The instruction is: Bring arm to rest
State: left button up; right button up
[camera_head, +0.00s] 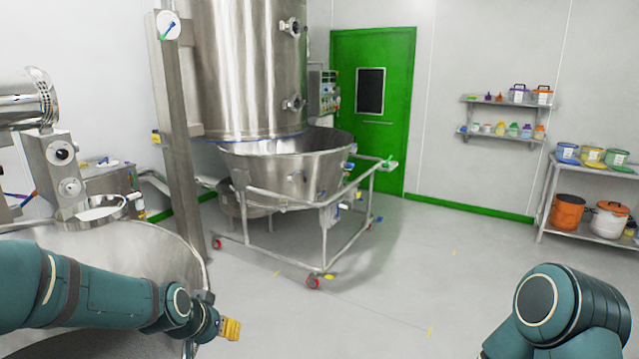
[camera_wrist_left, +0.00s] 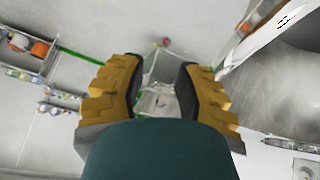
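My left arm reaches in from the left in the head view, in front of a large steel vessel. Its gripper (camera_head: 230,329) has yellow finger pads and hangs over the floor just right of that vessel. In the left wrist view the two yellow fingers of the left gripper (camera_wrist_left: 160,95) stand apart with nothing between them but the distant room. My right arm shows only as a teal bent link at the lower right of the head view. Its gripper is out of the picture.
The steel vessel (camera_head: 150,250) is close beside my left arm. A wheeled steel bowl trolley (camera_head: 290,170) stands ahead near a green door (camera_head: 372,100). Shelves (camera_head: 505,102) and a rack (camera_head: 590,170) with tubs line the right wall. The middle floor is clear.

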pick_arm(q)
jog(key=s+d+f+n+g, duration=0.1)
jog(key=s+d+f, duration=0.2)
jog(key=s+f, duration=0.4)
jog(key=s+d+f+g+h, duration=0.1)
jog(key=s+d+f+g, duration=0.1)
jog(key=s+d+f, duration=0.2)
jog(key=s+d+f+n+g, duration=0.1)
jog(key=s+d+f, duration=0.3)
jog(key=s+f, duration=0.6)
notch_tip(320, 180, down, 4)
jog(key=shift+f+n+g, duration=0.1)
jog(key=shift+n+g, duration=0.2)
jog(key=shift+g, duration=0.2)
